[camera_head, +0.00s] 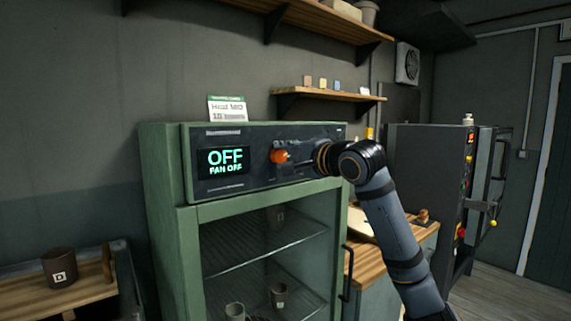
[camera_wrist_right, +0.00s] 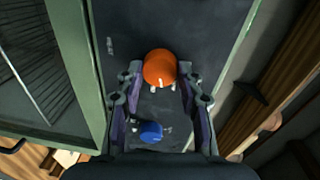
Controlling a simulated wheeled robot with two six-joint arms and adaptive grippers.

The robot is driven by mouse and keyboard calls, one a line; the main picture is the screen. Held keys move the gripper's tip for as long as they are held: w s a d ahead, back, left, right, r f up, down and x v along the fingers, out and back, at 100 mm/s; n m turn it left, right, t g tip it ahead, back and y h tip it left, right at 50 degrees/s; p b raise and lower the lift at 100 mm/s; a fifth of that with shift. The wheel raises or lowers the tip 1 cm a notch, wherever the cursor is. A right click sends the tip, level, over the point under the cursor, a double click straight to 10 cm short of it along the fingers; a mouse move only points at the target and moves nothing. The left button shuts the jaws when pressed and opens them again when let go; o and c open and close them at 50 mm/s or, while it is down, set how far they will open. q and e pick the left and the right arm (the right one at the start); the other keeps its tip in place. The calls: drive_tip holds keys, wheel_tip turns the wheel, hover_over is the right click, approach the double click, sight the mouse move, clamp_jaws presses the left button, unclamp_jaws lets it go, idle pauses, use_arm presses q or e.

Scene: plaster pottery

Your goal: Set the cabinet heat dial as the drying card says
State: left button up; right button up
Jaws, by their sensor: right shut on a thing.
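The green drying cabinet (camera_head: 155,185) has a dark control panel (camera_head: 240,184). Its display (camera_head: 224,161) reads OFF, with FAN OFF below. The drying card (camera_head: 227,109) stands on top of the cabinet and reads Heat MID, with a smaller line that seems to start with 10. The orange dial (camera_head: 279,156) sits right of the display. My right gripper (camera_head: 291,157) reaches it from the right and is shut on it. In the right wrist view the dial (camera_wrist_right: 159,68) is between the fingertips (camera_wrist_right: 160,82). My left gripper is out of view.
A blue knob (camera_wrist_right: 151,132) sits beside the orange dial, between my fingers in the wrist view. The cabinet's glass door (camera_head: 262,250) is below the panel, with cups behind it. A brown mug (camera_head: 58,266) stands on a table at left. A shelf (camera_head: 325,94) hangs above.

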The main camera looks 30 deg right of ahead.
drive_tip(key=m+b, duration=0.2)
drive_tip(key=m, duration=0.2)
drive_tip(key=shift+d+m+y, duration=0.1)
drive_tip(key=shift+m+y, duration=0.2)
drive_tip(key=shift+m+b, duration=0.3)
drive_tip(key=shift+b, duration=0.05)
drive_tip(key=o, duration=1.2)
drive_tip(key=shift+s, duration=0.1)
drive_tip(key=shift+s+d+r, duration=0.1)
drive_tip(key=shift+s, duration=1.1)
drive_tip(key=shift+s+d+r, duration=0.1)
drive_tip(key=shift+s+d, duration=0.05)
drive_tip(key=shift+s, duration=1.1)
drive_tip(key=shift+s+d+r, duration=0.1)
drive_tip(key=shift+s, duration=1.1)
